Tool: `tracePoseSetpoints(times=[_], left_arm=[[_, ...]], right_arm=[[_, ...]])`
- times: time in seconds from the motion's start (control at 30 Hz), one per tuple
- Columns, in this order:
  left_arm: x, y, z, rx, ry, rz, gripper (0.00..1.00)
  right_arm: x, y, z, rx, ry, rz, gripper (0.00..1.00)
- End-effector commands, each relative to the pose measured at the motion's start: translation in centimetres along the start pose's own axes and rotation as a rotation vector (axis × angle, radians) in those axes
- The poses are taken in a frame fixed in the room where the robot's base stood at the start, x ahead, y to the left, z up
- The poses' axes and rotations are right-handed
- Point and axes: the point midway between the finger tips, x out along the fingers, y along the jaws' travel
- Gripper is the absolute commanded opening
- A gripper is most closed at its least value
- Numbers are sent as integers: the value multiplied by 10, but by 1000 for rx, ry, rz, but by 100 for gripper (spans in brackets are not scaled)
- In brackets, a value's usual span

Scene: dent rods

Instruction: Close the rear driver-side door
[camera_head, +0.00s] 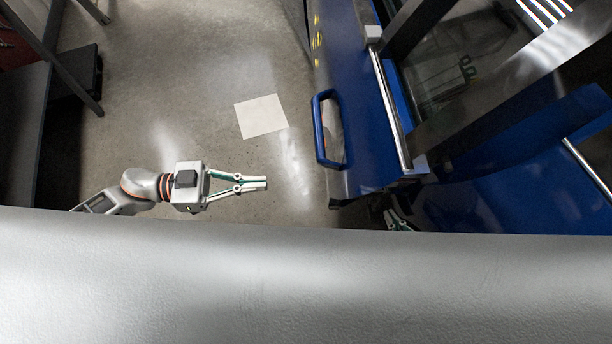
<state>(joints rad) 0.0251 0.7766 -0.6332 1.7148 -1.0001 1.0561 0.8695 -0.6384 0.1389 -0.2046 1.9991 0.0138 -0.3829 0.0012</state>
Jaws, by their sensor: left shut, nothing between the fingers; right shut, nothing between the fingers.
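A blue vehicle door (352,65) with a large loop-shaped blue handle (319,130) stands right of centre. A dark gap shows between its near end and the blue body panel (500,195); I cannot tell how far it stands open. My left gripper (266,184) is shut and empty above the floor, left of the handle and apart from it, pointing right. My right gripper (398,222) shows only in part, by the near end of the door beside the gap. Its fingers are shut; the rest is hidden by the pale surface below. Whether it touches the door cannot be told.
A pale square (262,116) lies on the grey concrete floor (180,80). A dark bench or frame (28,110) stands at the left edge. A pale grey surface fills the bottom of the view.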

Motion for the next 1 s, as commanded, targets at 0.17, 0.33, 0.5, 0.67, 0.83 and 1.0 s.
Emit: tracePoseSetpoints(times=[0.17, 0.33, 0.5, 0.67, 0.83, 1.0], left_arm=[[19, 0, -1, -2, 3, 1, 0], [52, 0, -2, -2, 6, 1, 0], [85, 0, -2, 0, 5, 0, 0], [113, 0, -1, 0, 3, -1, 0], [131, 0, -1, -1, 2, -1, 0], [138, 0, 0, -1, 0, -1, 0]], right_arm=[[-1, 1, -2, 0, 3, 1, 0], [-1, 2, -4, 1, 3, 1, 0], [-1, 1, -1, 3, -2, -1, 0], [-1, 0, 0, 3, -5, -2, 0], [-1, -1, 0, 4, -4, -3, 0], [-2, -1, -2, 4, -1, -4, 0]])
